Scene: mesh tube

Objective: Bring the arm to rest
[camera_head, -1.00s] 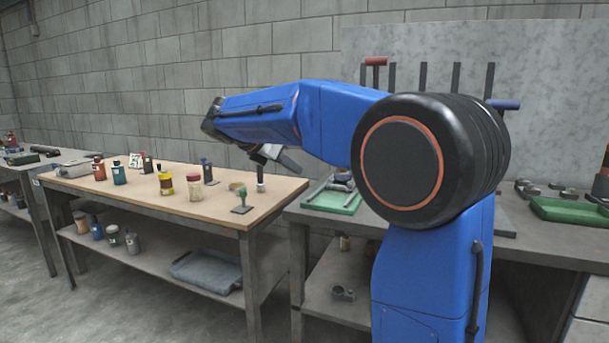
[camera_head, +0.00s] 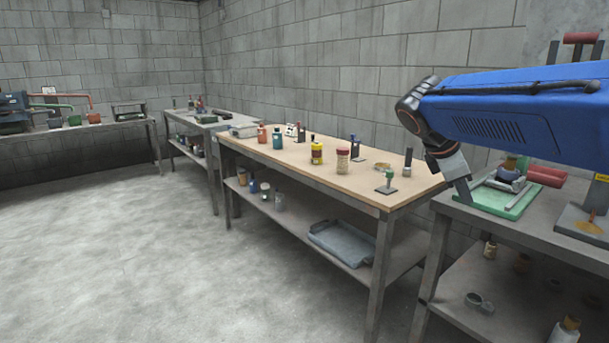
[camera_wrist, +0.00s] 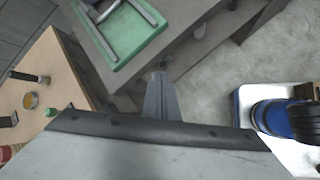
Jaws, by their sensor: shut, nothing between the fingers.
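My blue arm (camera_head: 530,115) reaches in from the right edge of the head view, its forearm roughly level. My gripper (camera_head: 465,195) hangs from the wrist, tilted downward, in front of the grey bench's left end in that view. In the wrist view my gripper (camera_wrist: 159,80) shows its fingers together with nothing between them. The fingers appear over the bench edge, apart from the green tray.
The grey bench (camera_head: 455,212) carries a green tray (camera_head: 510,203). The wood-topped table (camera_head: 300,178) to its left holds several bottles and jars, with a grey bin (camera_head: 342,243) on its lower shelf. The concrete floor (camera_head: 130,250) at left is clear.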

